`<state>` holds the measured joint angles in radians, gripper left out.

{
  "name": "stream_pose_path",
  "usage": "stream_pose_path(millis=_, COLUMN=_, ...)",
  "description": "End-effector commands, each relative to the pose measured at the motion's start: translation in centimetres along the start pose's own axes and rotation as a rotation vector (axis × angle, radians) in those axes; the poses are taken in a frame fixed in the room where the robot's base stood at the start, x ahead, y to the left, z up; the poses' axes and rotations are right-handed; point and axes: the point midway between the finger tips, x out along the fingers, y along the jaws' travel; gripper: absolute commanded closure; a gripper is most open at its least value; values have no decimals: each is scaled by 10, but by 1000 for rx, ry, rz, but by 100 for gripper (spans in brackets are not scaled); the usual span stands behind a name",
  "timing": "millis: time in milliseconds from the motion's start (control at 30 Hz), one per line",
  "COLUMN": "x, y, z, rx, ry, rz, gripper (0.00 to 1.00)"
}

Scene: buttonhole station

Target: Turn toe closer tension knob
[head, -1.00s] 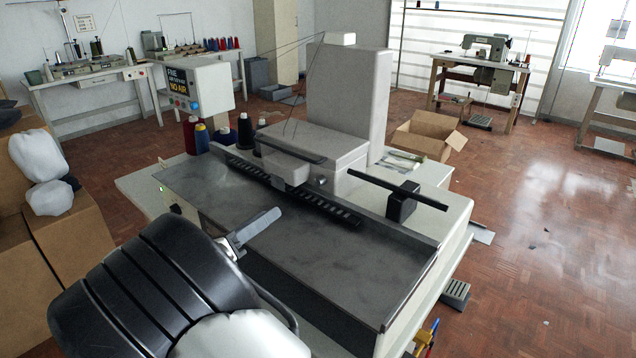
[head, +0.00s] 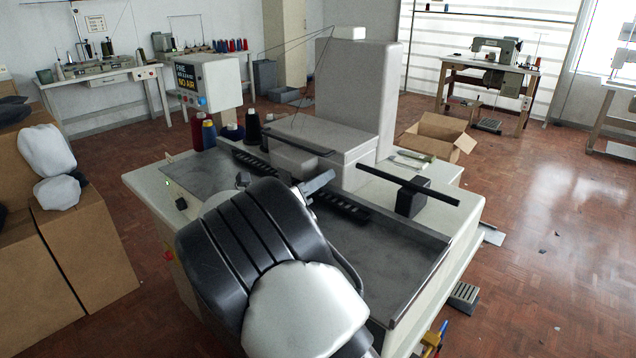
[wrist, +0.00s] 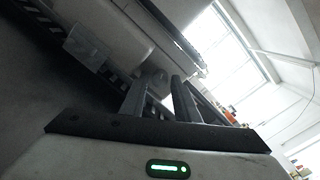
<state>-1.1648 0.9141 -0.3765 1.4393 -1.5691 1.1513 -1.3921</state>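The grey buttonhole machine (head: 355,95) stands on its table, with its sewing head (head: 293,158) over the dark bed. My gripper (head: 322,182) reaches up to the front of this head, and my wrist hides part of it in the head view. In the wrist view my two fingers (wrist: 164,82) are apart, with a visible gap between them. A small rounded grey part, apparently the tension knob (wrist: 155,75), shows at the fingertips, beside the left one. I cannot tell whether the fingers touch it. The knob is not clearly visible in the head view.
A dark bar on a black block (head: 411,198) stands right of my gripper. A toothed black strip (head: 340,207) runs along the bed. A control box (head: 205,85) reading "NO AIR" and thread cones (head: 252,128) stand at the left. An open carton (head: 440,133) lies behind.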

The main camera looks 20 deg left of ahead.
Motion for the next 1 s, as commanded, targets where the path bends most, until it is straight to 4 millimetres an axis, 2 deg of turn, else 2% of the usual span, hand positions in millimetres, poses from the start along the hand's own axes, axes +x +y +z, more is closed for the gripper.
stream_pose_path(millis=233, x=1, y=0, z=0, rx=0, ry=0, rz=0, gripper=72)
stream_pose_path(millis=400, x=1, y=0, z=0, rx=1, ry=0, rz=0, gripper=100)
stream_pose_path(millis=567, x=0, y=0, z=0, rx=33, ry=-1, rz=-1, gripper=100)
stream_pose_path(millis=833, x=0, y=1, z=-2, rx=321, ry=-13, rz=-9, gripper=100)
stream_pose_path(millis=1000, x=0, y=0, z=-1, rx=407, ry=-17, rz=-12, gripper=100)
